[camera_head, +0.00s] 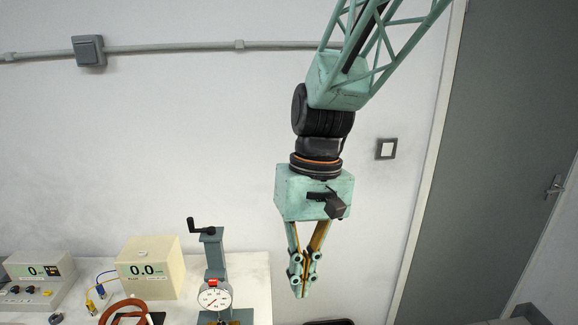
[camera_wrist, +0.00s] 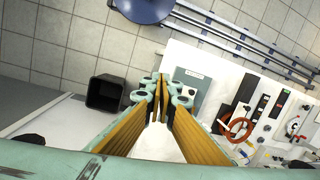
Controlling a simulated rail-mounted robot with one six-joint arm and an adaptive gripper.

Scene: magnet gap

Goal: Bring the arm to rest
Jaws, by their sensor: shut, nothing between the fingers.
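My gripper (camera_head: 301,291) hangs pointing down in the head view, to the right of the white bench and in front of the white wall. Its two fingers come together at the tips, and nothing is held between them. In the wrist view my gripper (camera_wrist: 166,84) shows its yellow-lined fingers meeting at the tips, above the area beside the bench. The arm comes down from the upper right in the head view.
The bench (camera_head: 262,285) carries a dial force gauge (camera_head: 214,298) on a cranked stand, a beige meter box (camera_head: 150,268) reading 0.0, and a grey supply (camera_head: 40,275). A grey door (camera_head: 495,150) stands at right. A black bin (camera_wrist: 105,92) and blue stool (camera_wrist: 146,9) stand on the floor.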

